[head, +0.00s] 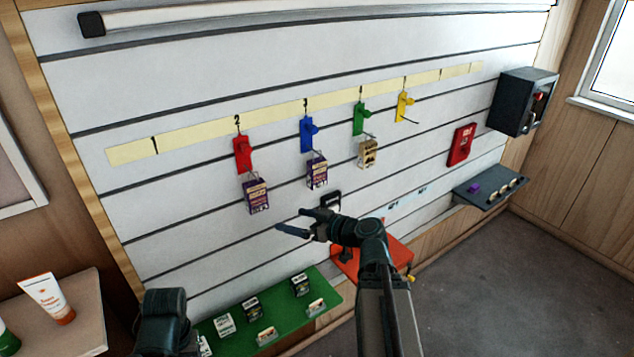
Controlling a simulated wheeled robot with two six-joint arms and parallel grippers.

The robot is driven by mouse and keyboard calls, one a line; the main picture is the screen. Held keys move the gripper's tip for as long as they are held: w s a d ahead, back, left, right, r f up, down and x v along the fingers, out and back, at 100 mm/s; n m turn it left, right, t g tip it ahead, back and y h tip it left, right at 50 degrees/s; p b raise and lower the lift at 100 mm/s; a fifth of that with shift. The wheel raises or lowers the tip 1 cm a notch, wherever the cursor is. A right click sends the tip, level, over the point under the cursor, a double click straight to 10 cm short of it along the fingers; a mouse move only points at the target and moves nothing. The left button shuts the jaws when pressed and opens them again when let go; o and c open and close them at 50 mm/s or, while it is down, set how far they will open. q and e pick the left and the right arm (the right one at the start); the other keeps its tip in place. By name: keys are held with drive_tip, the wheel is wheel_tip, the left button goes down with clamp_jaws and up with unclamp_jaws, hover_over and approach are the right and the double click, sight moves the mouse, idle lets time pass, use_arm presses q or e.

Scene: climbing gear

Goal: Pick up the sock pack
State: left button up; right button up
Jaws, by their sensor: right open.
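Small packs hang from coloured hooks on the slatted wall. A purple pack (256,195) hangs from the red hook (243,153), and another purple pack (317,172) hangs from the blue hook (307,132). A tan pack (368,153) hangs from the green hook (360,118). I cannot read the print to tell which is the sock pack. My right gripper (289,220) is open and empty, with its fingers pointing left. In the picture it is below the two purple packs and overlaps neither. My left gripper does not show; only a dark part of my left arm is at the bottom left.
A green shelf (283,306) with several small boxes is low on the wall. A red-orange shelf (398,257) is partly behind my right arm. A yellow hook (403,107) has no pack. A grey shelf (490,187) and dark box (520,100) are at right. A tube (46,298) stands at left.

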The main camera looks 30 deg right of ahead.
drive_tip(key=s+d+r+m+t+h+b, duration=0.1)
drive_tip(key=s+d+r+t+h, duration=0.1)
drive_tip(key=d, duration=0.5)
drive_tip(key=s+d+r+m+t+h, duration=0.1)
drive_tip(key=d+r+m+t+h, duration=0.15)
drive_tip(key=d, duration=0.45)
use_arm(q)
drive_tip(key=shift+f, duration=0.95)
use_arm(e)
approach(320, 172)
drive_tip(key=shift+n, duration=0.45)
drive_tip(key=w, duration=0.4)
drive_tip(key=shift+w+a+r, duration=0.1)
drive_tip(key=shift+w+a, duration=0.2)
drive_tip(key=shift+w, duration=0.05)
drive_tip(key=shift+w+a+b, duration=0.1)
drive_tip(key=shift+w+b, duration=0.2)
drive_tip(key=shift+w, duration=2.35)
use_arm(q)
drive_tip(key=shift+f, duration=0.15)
use_arm(e)
drive_tip(key=c, duration=1.4)
